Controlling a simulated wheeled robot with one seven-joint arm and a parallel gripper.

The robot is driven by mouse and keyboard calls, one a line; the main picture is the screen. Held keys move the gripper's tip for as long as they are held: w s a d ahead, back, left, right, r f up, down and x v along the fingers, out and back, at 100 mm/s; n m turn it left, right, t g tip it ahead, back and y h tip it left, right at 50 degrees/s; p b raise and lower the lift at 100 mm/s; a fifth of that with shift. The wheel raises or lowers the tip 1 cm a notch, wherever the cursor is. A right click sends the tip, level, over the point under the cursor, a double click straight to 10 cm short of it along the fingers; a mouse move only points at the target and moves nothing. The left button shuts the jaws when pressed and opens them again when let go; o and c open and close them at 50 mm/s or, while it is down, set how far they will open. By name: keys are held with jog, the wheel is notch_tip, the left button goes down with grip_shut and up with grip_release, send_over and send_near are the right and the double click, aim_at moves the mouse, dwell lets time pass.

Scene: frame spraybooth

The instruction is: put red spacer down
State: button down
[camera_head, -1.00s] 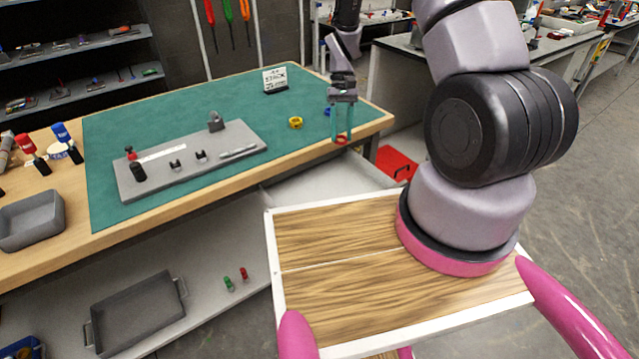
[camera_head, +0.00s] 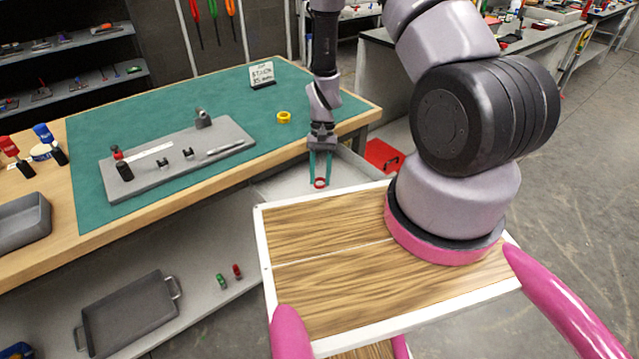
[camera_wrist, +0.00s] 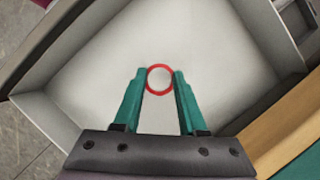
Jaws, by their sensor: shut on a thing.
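The red spacer (camera_head: 320,183) is a small ring held between the teal fingertips of my gripper (camera_head: 320,180). In the wrist view the red spacer (camera_wrist: 160,67) shows as an open circle, with the tips of my gripper (camera_wrist: 158,80) against its two sides. Below it lies the pale floor of an open drawer (camera_wrist: 215,45), which also shows in the head view (camera_head: 350,172) at the front of the bench. The height of the spacer above the drawer floor is hard to tell. That floor looks empty around the spacer.
The bench (camera_head: 230,165) has a green mat (camera_head: 165,112) with a yellow ring (camera_head: 284,117), a grey fixture plate (camera_head: 175,166) and a sign (camera_head: 262,75). A red box (camera_head: 381,155) is right of the drawer. A grey tray (camera_head: 130,313) and small red and green items sit on the lower shelf.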

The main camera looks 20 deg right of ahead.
aim_at(320, 184)
jog(key=shift+f, duration=1.6)
jog(key=shift+f, duration=0.1)
jog(key=shift+c, duration=2.3)
grip_release()
